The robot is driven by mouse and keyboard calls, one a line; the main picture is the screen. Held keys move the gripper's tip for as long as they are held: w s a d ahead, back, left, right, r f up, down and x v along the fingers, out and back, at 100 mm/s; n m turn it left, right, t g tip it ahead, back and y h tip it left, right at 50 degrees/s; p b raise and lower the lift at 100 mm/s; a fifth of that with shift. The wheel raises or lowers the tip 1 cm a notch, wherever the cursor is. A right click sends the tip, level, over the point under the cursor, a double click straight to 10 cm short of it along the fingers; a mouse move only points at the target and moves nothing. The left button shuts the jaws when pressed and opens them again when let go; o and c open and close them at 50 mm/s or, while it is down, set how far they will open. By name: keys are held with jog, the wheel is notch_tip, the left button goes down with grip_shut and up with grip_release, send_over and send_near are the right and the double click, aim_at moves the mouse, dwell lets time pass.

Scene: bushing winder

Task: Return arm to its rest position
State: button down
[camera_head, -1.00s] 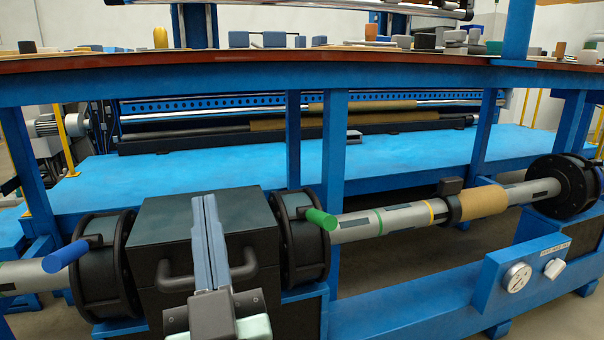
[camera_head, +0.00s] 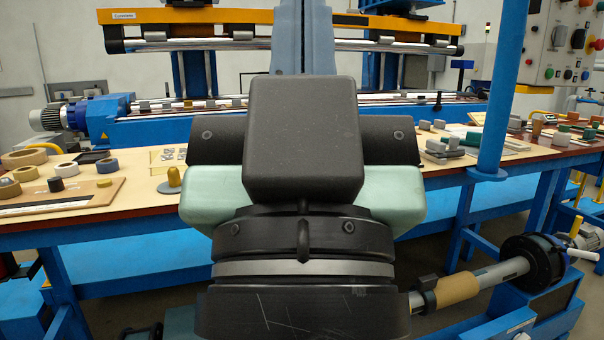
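My gripper (camera_head: 304,30) is raised and very close to the camera, filling the middle of the view. Its dark body and pale green sides hide what lies behind. Its two blue-grey fingers point up and lie side by side with only a thin line between them. Their tips run out at the top edge. Nothing shows between the fingers, and they look shut.
A long worktable (camera_head: 146,207) spans the view, with tape rolls (camera_head: 24,157) at left and grey blocks (camera_head: 445,147) at right. Behind it stands the blue and yellow winder (camera_head: 213,16). A blue post (camera_head: 497,110) and a control panel (camera_head: 566,45) are at right. A roller shaft (camera_head: 500,273) lies below.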

notch_tip(320, 180, up, 26)
jog(key=p, duration=2.4)
jog(key=shift+r, duration=0.15)
jog(key=shift+a, duration=0.1)
